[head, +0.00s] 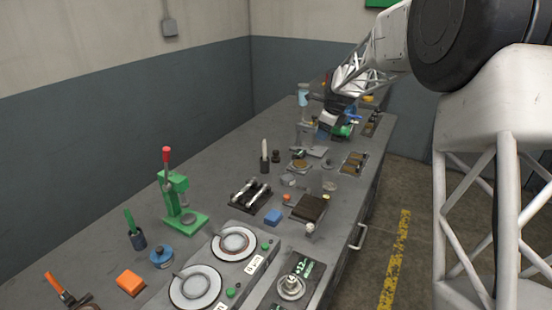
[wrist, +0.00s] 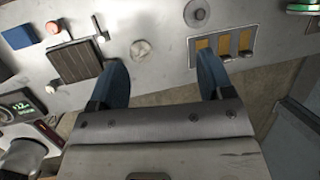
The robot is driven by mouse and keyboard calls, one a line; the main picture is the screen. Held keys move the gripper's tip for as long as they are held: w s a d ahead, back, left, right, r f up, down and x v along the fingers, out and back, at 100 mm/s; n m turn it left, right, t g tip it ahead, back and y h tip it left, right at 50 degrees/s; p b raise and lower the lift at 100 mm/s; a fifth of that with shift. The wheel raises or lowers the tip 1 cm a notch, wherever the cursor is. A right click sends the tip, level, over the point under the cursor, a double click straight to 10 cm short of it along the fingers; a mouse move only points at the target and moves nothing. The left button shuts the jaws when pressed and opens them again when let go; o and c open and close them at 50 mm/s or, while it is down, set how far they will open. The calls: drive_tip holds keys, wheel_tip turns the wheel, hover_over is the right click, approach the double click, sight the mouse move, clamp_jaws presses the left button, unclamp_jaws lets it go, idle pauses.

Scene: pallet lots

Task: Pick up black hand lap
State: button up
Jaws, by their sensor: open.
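A small black knobbed piece (head: 276,156) stands on the bench beside a dark cup in the head view; it may be the black hand lap, but it is too small to be sure. It does not show clearly in the wrist view. My gripper (head: 336,123) is at the far right part of the bench, well to the right of that piece. In the wrist view my gripper (wrist: 162,78) has its two blue fingers wide apart, with nothing between them. It hangs over the bench's front edge.
A dark grooved plate (head: 308,208) lies near the front edge, also in the wrist view (wrist: 75,60). A tray with tan inserts (wrist: 222,45) is beside my right finger. A green press (head: 180,200) and two round plates (head: 233,243) stand nearer. A cup with a white tool (head: 264,163) stands close to the black piece.

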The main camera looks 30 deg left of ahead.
sight(277, 152)
drive_tip(key=w+a+f+m, duration=0.1)
drive_tip(key=a+f, duration=0.3)
drive_tip(key=a, duration=0.3)
drive_tip(key=w+a+f+m, duration=0.1)
drive_tip(key=a+f+m, duration=0.1)
drive_tip(key=a+f, duration=0.3)
drive_tip(key=w+a+f+m, duration=0.1)
drive_tip(key=a+f, duration=0.3)
drive_tip(key=a, duration=0.4)
drive_tip(key=shift+w+a+f+m+y, duration=0.35)
drive_tip(key=shift+w+f+m+y, duration=0.05)
drive_tip(key=shift+w, duration=0.15)
drive_tip(key=shift+x, duration=1.25)
drive_tip(key=shift+f, duration=0.15)
drive_tip(key=shift+x, duration=2.5)
drive_tip(key=shift+s, duration=0.15)
drive_tip(key=shift+c, duration=0.5)
drive_tip(key=c, duration=1.1)
drive_tip(key=shift+c, duration=0.2)
